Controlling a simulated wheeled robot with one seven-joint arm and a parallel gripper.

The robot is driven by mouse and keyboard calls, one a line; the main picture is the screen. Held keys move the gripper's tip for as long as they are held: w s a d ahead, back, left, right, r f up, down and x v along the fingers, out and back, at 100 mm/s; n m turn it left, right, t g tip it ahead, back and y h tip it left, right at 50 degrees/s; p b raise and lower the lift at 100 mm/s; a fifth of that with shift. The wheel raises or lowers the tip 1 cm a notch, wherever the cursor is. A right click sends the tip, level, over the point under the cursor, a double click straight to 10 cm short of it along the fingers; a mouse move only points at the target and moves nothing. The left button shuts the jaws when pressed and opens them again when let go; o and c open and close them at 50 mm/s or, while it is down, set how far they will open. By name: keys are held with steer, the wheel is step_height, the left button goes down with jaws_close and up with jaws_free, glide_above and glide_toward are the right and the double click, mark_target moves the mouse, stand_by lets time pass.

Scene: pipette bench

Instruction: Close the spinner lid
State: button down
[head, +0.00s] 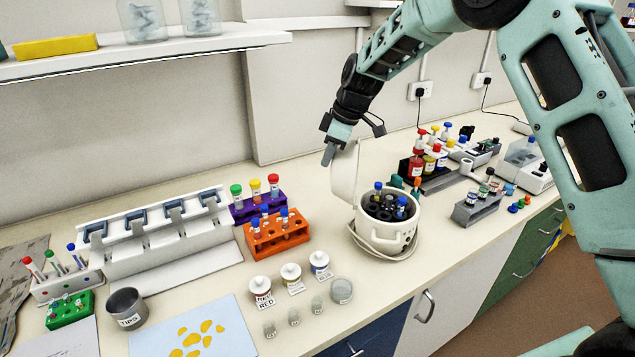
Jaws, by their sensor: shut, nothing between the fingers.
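The spinner (379,238) is a round white pot-like device near the front edge of the bench. Its inside is dark, with several blue-capped tubes in it. The spinner lid (344,176) stands open, raised upright at the back left of the spinner. My gripper (328,156) is shut and empty. It is at the top left of the raised lid, with its fingertips pointing down; I cannot tell whether it touches the lid.
An orange rack (278,238) and a purple rack (257,206) with tubes stand left of the spinner. A grey rack (478,209) and a dark rack with red and yellow bottles (421,165) stand to the right. A white cable loops around the spinner's base.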

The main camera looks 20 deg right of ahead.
steer(key=s+d+f+t+y+b, duration=0.2)
steer(key=d+y+b, duration=0.3)
steer(key=b, duration=1.3)
steer(key=s+d+f+t+y+b, duration=0.2)
steer(key=d+b, duration=0.5)
steer(key=b, duration=1)
steer(key=s+d+f+t+y+b, duration=0.2)
steer(key=s+d+y+b, duration=0.3)
steer(key=b, duration=1.3)
steer(key=shift+d+f+t+y+b, duration=0.2)
steer(key=shift+d+t+y, duration=0.15)
steer(key=shift+d+y, duration=0.3)
steer(key=shift+d+f+t+y+b, duration=0.15)
steer(key=shift+d+t+y, duration=0.25)
steer(key=shift+y, duration=0.45)
steer(key=b, duration=0.1)
steer(key=f+b, duration=0.1)
steer(key=b, duration=0.1)
steer(key=shift+s+d, duration=0.25)
steer(key=shift+d, duration=0.15)
